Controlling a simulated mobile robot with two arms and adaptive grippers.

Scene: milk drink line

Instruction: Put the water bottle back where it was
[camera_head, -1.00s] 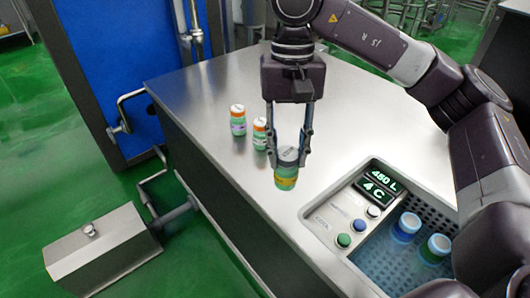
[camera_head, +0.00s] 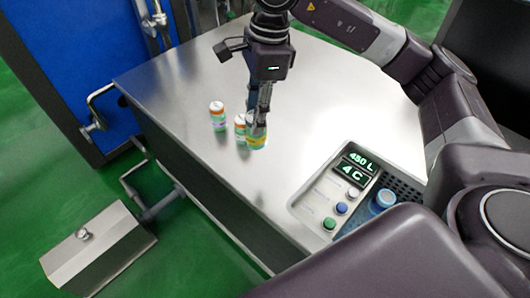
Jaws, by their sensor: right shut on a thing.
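My right gripper (camera_head: 260,122) is shut on a small green bottle with a yellow band (camera_head: 257,142). I see the gripper edge-on, and its fingers hide part of the bottle's top. The held bottle is upright, low at or just above the steel counter top; I cannot tell whether it touches. Just left of it stands a similar green bottle with an orange-white cap (camera_head: 240,130); the two overlap in the picture. My left gripper is not in view.
The steel counter (camera_head: 190,82) is mostly bare. At its right is a control panel (camera_head: 336,196) reading 450 L and 4 C. Beside it a blue-capped bottle (camera_head: 382,201) stands in a perforated basin, partly hidden by my arm. A steel box (camera_head: 98,250) stands at lower left.

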